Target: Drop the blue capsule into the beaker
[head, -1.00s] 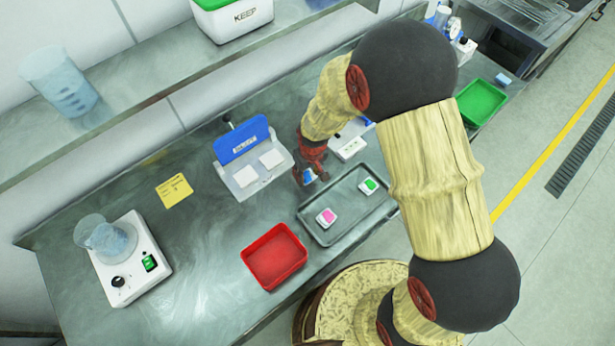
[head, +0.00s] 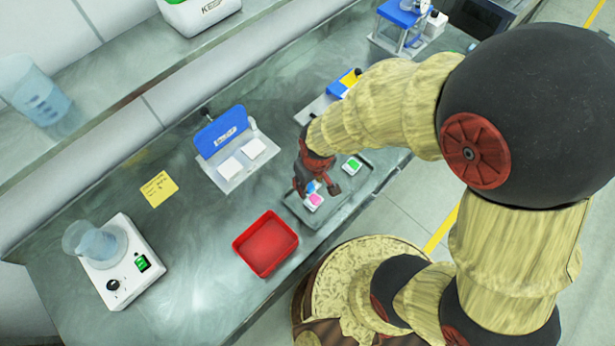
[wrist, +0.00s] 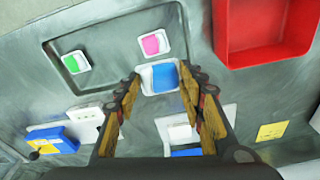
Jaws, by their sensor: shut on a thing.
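The blue capsule (wrist: 165,77) is a blue block in a white square holder, between my fingertips in the wrist view. My gripper (wrist: 163,82) is shut on it. It looks larger than the pink and green pieces, so it seems held above the tray. In the head view my gripper (head: 317,188) is over the grey tray (head: 292,205), close to the pink piece, and partly hides the capsule. The glass beaker (head: 80,238) stands on a white stirrer plate (head: 122,285) at the far left, well away from my gripper. It is not in the wrist view.
A pink piece (head: 313,202) and a green piece (head: 352,164) lie in the tray. A red bin (head: 265,244) stands between tray and beaker. Behind are a blue-and-white stand (head: 222,131) and a yellow note (head: 158,189). The bench between bin and stirrer is clear.

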